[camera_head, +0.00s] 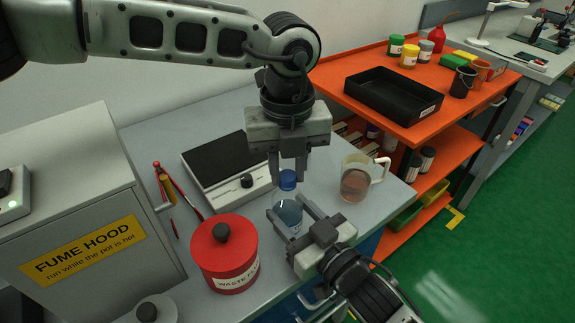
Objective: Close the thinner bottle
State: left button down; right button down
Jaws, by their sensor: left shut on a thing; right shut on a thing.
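The thinner bottle (288,213), clear with bluish contents and a pale label, stands upright near the middle of the grey bench. A blue cap (287,182) is at the top of its neck; I cannot tell whether it is seated or threaded. My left gripper (287,176) points straight down from above, shut on the blue cap. My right gripper (292,222) comes in from the lower right, with its fingers on either side of the bottle's body, shut on it. The fingers hide part of the bottle's side.
A red waste pot (226,262) stands left of the bottle. A jug of brownish liquid (355,184) stands to the right. A black-topped device (219,164) lies behind. The fume hood (90,240) bounds the left; an orange cart (408,128) stands behind right.

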pick_arm(q)
jog(key=m, duration=0.6)
jog(key=shift+m, duration=0.4)
jog(key=m, duration=0.4)
jog(key=shift+m, duration=0.4)
jog(key=m, duration=0.5)
jog(key=shift+f, duration=0.1)
jog(key=m, duration=0.7)
jog(key=c, duration=1.1)
grip_release()
notch_tip(320, 180, up, 12)
